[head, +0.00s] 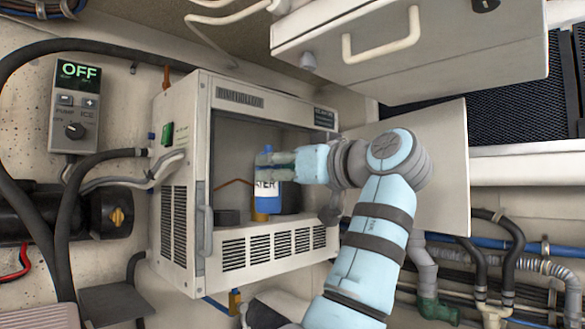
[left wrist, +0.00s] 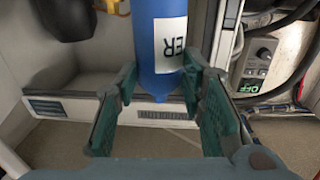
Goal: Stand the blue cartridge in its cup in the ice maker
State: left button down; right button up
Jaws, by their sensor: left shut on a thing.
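The blue cartridge (head: 268,197) is upright inside the open ice maker (head: 178,216), its white label partly covered by my gripper. My left gripper (head: 277,164) is shut on its upper part, and its two teal fingers (left wrist: 160,72) are on either side of the cartridge (left wrist: 156,45) in the left wrist view. A yellow-orange piece shows just below the cartridge. A low dark round part (head: 227,216) stands on the ice maker floor to its left, and a dark shape is partly hidden to its right. I cannot tell whether the cartridge touches the floor or a cup. My right gripper is not in view.
The ice maker door (head: 446,170) stands open on the right, behind my arm. A control box (head: 75,105) reading OFF hangs on the left wall. A cabinet with a handle (head: 380,45) is above right. Hoses run along the left wall and at lower right.

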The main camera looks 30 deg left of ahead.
aim_at(269, 190)
pick_arm(q)
jog(key=shift+s+a+p+x, duration=0.15)
jog(key=shift+p+x, duration=0.7)
jog(key=shift+x, duration=1.6)
jog(key=shift+s+p+x, duration=0.2)
jog(key=shift+p+x, duration=0.6)
jog(key=shift+x, duration=1.65)
jog(key=shift+s+a+p+x, duration=0.15)
jog(key=shift+p+x, duration=0.7)
jog(key=shift+x, duration=1.65)
jog(key=shift+s+d+p, duration=0.1)
jog(key=shift+d+p, duration=0.05)
jog(key=shift+p, duration=0.3)
jog(key=shift+f+b, duration=1.3)
jog(key=shift+f, duration=0.5)
jog(key=c, duration=1)
grip_release()
jog(key=v, duration=1.2)
jog(key=shift+d, duration=0.15)
jog(key=shift+f, duration=0.1)
